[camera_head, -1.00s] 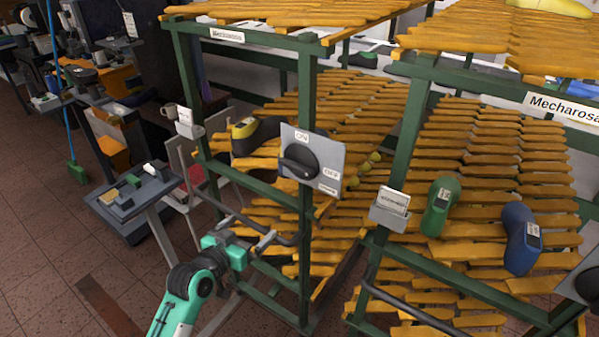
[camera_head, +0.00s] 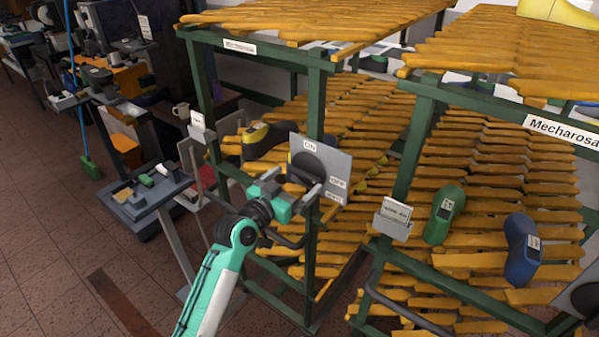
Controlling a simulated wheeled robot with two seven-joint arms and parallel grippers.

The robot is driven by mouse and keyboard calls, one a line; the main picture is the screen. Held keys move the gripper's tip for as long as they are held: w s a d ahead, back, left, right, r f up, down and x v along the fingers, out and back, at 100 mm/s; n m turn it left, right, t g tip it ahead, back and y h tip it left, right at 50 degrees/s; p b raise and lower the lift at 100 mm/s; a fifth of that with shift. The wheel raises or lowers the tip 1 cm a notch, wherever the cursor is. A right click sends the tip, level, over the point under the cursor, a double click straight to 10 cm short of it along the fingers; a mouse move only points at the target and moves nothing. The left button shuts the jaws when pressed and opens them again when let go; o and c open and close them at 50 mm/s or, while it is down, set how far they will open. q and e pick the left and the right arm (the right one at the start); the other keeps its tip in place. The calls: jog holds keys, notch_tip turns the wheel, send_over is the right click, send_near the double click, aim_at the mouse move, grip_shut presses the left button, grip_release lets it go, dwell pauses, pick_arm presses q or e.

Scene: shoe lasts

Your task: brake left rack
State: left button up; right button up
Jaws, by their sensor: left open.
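The left rack (camera_head: 318,110) is a green metal frame with orange wooden slats. On its front post sits a grey brake panel (camera_head: 338,163) marked ON at the top and OFF at the right, with a round black knob (camera_head: 309,163). My left gripper (camera_head: 295,182) is open, just in front of the panel, and its fingers overlap the lower part of the knob in the picture. I cannot tell whether they touch it. The gripper partly hides the knob, so its setting is unclear. My right gripper is not in view.
A black rail handle (camera_head: 285,242) is below my left gripper. A black-and-yellow last (camera_head: 256,137) lies on the left rack. The right rack (camera_head: 415,130) holds a green last (camera_head: 443,213) and a blue last (camera_head: 521,250). A small grey table (camera_head: 150,200) stands at the left.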

aim_at(303, 175)
pick_arm(q)
jog(key=shift+x, duration=1.35)
jog(key=c, duration=0.7)
